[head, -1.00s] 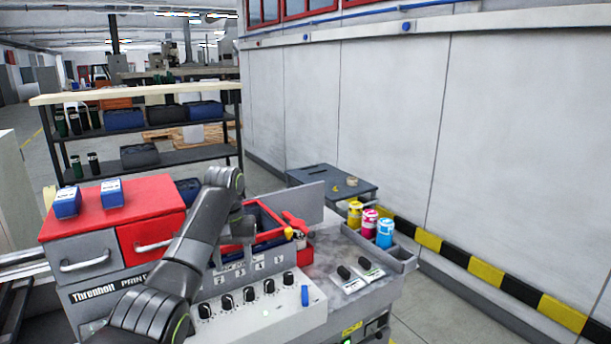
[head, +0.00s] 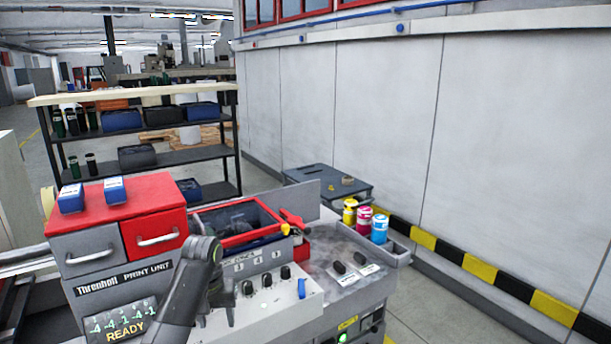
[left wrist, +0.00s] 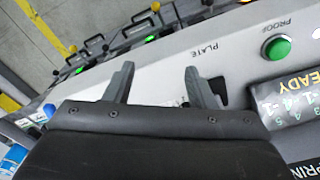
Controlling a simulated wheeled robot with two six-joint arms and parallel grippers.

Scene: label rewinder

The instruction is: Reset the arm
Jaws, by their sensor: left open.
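My left arm reaches over the front of the grey print unit (head: 90,262). My left gripper (head: 222,300) is low in front of the knob panel in the head view, partly hidden by my arm. In the left wrist view, my left gripper (left wrist: 160,82) has its two fingers apart with nothing between them. They point at the pale panel (left wrist: 165,55) marked PLATE. A green PROOF button (left wrist: 278,48) is to their right, by the display (left wrist: 290,105). In the head view the display (head: 125,320) reads READY. My right gripper is not in view.
Ink cans (head: 364,218) stand at right. A wall closes off the right.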

